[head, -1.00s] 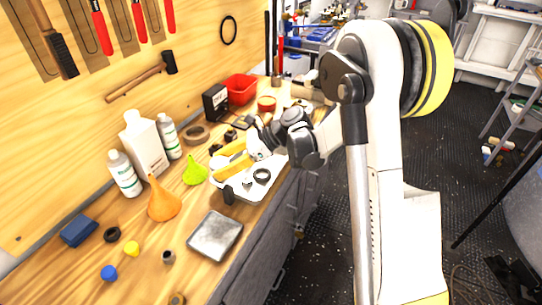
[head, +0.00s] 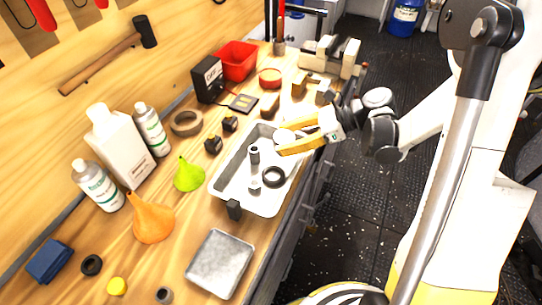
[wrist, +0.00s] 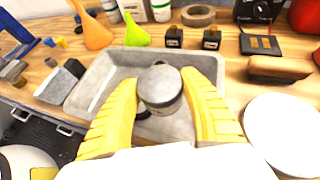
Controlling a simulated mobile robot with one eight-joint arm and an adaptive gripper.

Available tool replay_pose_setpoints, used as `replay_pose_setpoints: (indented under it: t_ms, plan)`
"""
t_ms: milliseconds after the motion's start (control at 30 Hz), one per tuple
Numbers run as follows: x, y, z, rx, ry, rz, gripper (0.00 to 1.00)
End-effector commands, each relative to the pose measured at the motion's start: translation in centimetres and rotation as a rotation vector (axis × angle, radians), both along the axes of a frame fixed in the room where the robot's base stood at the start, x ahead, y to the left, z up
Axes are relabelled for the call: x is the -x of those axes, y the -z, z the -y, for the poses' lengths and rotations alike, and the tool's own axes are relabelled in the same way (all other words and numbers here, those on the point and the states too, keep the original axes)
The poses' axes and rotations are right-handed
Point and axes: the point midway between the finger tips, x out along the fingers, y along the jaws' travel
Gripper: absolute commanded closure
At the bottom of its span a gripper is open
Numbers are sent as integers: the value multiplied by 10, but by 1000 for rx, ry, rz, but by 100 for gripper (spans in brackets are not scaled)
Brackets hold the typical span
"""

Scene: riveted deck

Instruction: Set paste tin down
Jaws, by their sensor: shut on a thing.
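The paste tin (wrist: 160,88) is a short round tin with a grey lid and a dark side. My gripper (wrist: 162,92) has its two yellow fingers shut on it, one on each side. In the head view the tin (head: 284,136) shows partly between the fingers (head: 286,138), over the far right part of a grey-white tray (head: 219,196). The tray also shows behind the tin in the wrist view (wrist: 90,83). The tin looks upright. I cannot tell whether its base touches anything, as the underside is hidden.
The tray holds a black ring (head: 273,177) and small upright metal parts (head: 254,156). A square metal pan (head: 220,264) lies nearer. Funnels (head: 152,222), bottles and a tape roll (head: 187,122) stand left. A red bin (head: 237,61) and a vise (head: 330,57) stand beyond.

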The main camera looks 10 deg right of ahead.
Motion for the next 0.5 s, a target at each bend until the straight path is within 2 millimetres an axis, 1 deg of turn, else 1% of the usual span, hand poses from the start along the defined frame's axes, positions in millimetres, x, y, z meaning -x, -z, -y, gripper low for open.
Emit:
replay_pose_setpoints:
  t_ms: [33,100,200,267,367,500]
  plan:
    - [-4,10,-11,0,-4,1,85]
    - [-8,16,-21,-1,-3,1,85]
    - [-12,21,-30,-1,0,0,85]
    - [-13,22,-33,-1,1,1,85]
    - [-14,29,-33,-1,2,1,85]
    - [-14,53,-33,-1,2,1,85]
